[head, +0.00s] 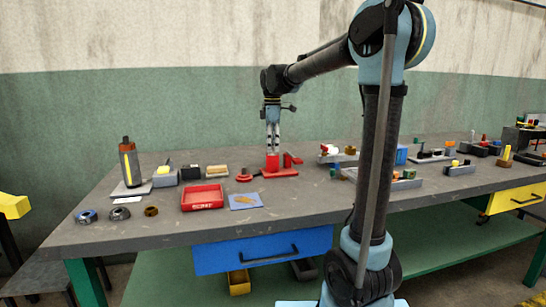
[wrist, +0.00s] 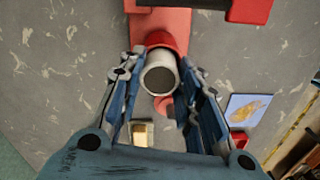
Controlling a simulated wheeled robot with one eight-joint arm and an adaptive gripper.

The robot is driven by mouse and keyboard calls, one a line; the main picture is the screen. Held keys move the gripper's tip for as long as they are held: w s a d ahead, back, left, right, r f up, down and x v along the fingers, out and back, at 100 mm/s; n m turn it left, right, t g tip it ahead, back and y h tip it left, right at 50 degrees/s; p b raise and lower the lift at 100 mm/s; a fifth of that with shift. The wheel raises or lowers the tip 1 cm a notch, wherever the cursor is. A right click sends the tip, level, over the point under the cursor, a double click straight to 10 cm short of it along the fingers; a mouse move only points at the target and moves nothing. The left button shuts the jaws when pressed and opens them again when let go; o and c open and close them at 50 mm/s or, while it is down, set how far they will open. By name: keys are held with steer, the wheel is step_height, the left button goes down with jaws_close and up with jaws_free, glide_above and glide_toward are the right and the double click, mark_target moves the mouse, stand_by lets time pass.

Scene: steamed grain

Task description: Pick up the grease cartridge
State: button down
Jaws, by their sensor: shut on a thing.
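The grease cartridge, as I take it, is a pale grey cylinder (wrist: 160,77) with a dark round end, seen nearly end-on in the wrist view. A red collar surrounds its far part. It stands upright at the red stand (head: 281,172) on the workbench. My gripper (head: 272,149) points straight down over it, and its two fingers (wrist: 161,60) are shut on the cylinder from both sides. In the head view the fingers hide most of the cylinder. I cannot tell whether its lower end still rests in the stand.
The grey workbench (head: 330,205) holds a red tray (head: 202,198) and a blue card (head: 245,201) in front. A dark bottle with an orange top (head: 128,163) stands at the left. Small parts and racks crowd the right. The bench front centre is clear.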

steer(key=shift+r, duration=0.1)
step_height(320, 180, up, 10)
stand_by(0.4)
